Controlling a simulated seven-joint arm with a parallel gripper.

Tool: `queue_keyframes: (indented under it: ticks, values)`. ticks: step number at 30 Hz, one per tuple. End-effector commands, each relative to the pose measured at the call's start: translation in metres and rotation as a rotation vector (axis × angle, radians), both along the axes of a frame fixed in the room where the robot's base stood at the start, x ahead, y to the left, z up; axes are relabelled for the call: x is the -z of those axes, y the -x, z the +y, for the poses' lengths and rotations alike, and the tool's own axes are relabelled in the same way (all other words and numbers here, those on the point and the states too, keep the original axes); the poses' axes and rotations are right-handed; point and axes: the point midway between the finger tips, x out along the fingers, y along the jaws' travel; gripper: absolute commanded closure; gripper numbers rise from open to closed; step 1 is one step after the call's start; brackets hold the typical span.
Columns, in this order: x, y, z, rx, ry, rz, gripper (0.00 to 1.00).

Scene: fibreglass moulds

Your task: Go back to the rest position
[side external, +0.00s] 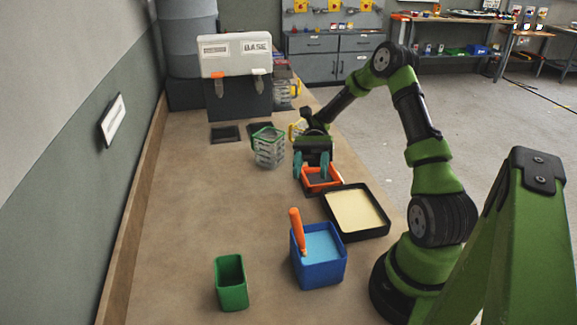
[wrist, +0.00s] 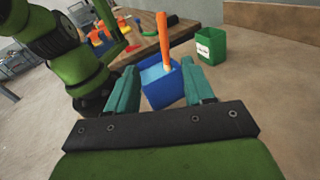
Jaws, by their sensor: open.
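My gripper (side external: 311,168) is over the bench with its teal fingers apart. In the wrist view, my gripper (wrist: 160,68) is open, with nothing between the fingers. A blue tub (side external: 330,270) with light blue contents stands at the front of the bench, with an orange-handled tool (side external: 296,232) leaning in it. The tub also shows in the wrist view (wrist: 161,92), beyond the fingers, with the orange handle (wrist: 163,40) above it. An orange-rimmed dark mould (side external: 333,186) is just in front of my gripper in the side view; I cannot tell whether they touch.
A black tray (side external: 373,234) with cream contents lies right of the mould. A green cup (side external: 231,284) stands front left. A BASE dispenser (side external: 235,57) is at the back.

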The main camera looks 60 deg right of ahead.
Motion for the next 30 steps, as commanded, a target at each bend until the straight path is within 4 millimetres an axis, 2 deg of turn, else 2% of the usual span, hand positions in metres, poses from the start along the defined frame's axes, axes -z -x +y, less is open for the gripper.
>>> queue_keyframes:
  ticks: [6, 11, 17, 23, 30]
  values:
    - [0.002, 0.001, 0.0, -0.005, 0.011, -0.002, 0.48]
    - [0.022, 0.012, 0.0, -0.041, 0.071, -0.053, 0.48]
    - [0.035, 0.032, 0.007, -0.141, 0.303, -0.226, 0.48]
    - [0.027, 0.037, 0.018, -0.266, 0.598, -0.471, 0.48]
    - [-0.005, 0.031, 0.035, -0.367, 0.929, -0.86, 0.48]
